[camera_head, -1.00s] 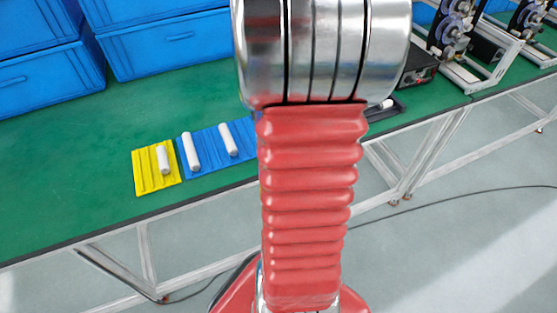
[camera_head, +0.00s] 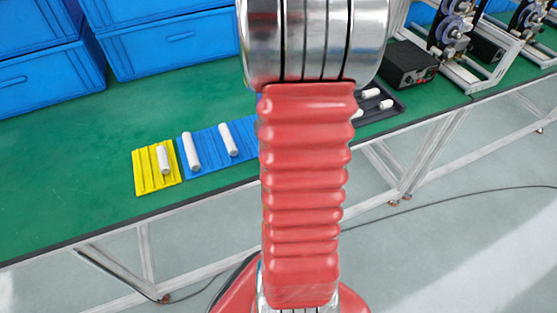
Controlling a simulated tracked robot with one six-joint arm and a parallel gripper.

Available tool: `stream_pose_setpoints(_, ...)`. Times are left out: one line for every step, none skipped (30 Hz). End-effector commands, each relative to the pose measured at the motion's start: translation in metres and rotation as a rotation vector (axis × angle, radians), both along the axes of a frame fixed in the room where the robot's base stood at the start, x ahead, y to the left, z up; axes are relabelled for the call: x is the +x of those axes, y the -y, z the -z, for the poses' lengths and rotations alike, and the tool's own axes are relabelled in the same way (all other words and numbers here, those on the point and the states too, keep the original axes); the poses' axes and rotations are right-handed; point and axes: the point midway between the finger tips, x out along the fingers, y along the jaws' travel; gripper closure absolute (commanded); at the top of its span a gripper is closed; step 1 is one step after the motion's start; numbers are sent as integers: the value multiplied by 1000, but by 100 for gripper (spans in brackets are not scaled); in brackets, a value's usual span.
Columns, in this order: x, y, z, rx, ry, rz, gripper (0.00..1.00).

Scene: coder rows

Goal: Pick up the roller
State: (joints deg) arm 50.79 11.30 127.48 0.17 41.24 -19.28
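Several white rollers lie on trays on the green table. One roller (camera_head: 163,160) lies on the yellow tray (camera_head: 143,176). Two rollers, one (camera_head: 191,152) at the left and one (camera_head: 228,140) further right, lie on the blue tray (camera_head: 210,152). More rollers, such as one (camera_head: 386,104), lie on the dark tray (camera_head: 392,110) right of my arm. My red and silver arm stands upright across the middle of the view and hides part of the table between the blue and dark trays. My gripper is out of view.
Blue crates (camera_head: 160,40) stand along the back left of the green table (camera_head: 60,165). A black box (camera_head: 408,64) and a metal frame with wheels (camera_head: 455,30) stand at the right. The table's front edge runs below the trays.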

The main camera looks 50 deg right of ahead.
Motion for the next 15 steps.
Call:
stream_pose_setpoints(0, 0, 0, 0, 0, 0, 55)
stream_pose_setpoints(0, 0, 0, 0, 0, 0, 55)
stream_pose_setpoints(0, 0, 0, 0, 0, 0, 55)
stream_pose_setpoints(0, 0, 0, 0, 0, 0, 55)
stream_pose_setpoints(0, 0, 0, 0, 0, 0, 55)
stream_pose_setpoints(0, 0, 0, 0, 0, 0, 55)
stream_pose_setpoints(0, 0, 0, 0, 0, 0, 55)
stream_pose_setpoints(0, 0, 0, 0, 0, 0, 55)
stream_pose_setpoints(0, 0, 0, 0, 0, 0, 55)
stream_pose_setpoints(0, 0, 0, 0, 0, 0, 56)
stream_pose_setpoints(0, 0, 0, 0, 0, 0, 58)
stream_pose_setpoints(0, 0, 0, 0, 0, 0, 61)
stream_pose_setpoints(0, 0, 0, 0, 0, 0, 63)
stream_pose_setpoints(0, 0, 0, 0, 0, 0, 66)
stream_pose_setpoints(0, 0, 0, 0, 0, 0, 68)
